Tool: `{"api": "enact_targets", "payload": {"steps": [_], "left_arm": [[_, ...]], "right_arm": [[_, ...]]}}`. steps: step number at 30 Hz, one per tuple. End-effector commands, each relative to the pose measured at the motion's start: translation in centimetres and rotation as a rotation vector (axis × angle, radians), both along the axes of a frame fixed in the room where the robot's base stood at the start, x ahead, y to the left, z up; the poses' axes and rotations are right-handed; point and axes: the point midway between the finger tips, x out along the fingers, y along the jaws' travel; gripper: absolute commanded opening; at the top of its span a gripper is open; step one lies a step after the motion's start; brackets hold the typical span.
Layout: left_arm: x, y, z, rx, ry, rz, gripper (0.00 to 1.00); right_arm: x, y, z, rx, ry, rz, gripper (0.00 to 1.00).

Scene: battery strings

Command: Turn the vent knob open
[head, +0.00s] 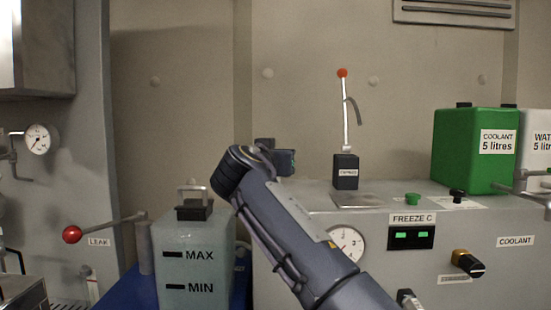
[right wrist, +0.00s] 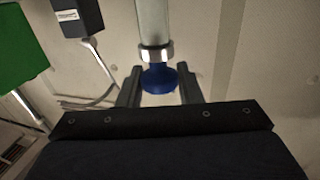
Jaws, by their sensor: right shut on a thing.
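The vent knob (right wrist: 160,78) is blue and sits at the end of a pale pipe (right wrist: 152,20) with a bright metal collar, in the right wrist view. My right gripper (right wrist: 160,88) has one finger on each side of the knob and is shut on it. In the head view my right arm reaches up from the bottom right to the middle, and I cannot make out the knob there. How far the knob is turned cannot be told. My left gripper is not in view.
A tank (head: 194,262) marked MAX and MIN stands left of my arm. A red-ended leak lever (head: 72,234) is further left.

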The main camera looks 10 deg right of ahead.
Motion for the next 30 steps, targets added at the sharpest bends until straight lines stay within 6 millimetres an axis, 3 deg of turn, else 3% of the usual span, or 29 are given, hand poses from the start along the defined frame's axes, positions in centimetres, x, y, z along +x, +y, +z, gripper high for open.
{"api": "enact_targets", "payload": {"steps": [18,30], "left_arm": [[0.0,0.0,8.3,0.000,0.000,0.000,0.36],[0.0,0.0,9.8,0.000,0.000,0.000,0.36]], "right_arm": [[0.1,0.0,0.5,-0.003,0.003,-0.462,0.09],[0.0,0.0,0.0,0.000,0.000,-0.545,0.10]]}}
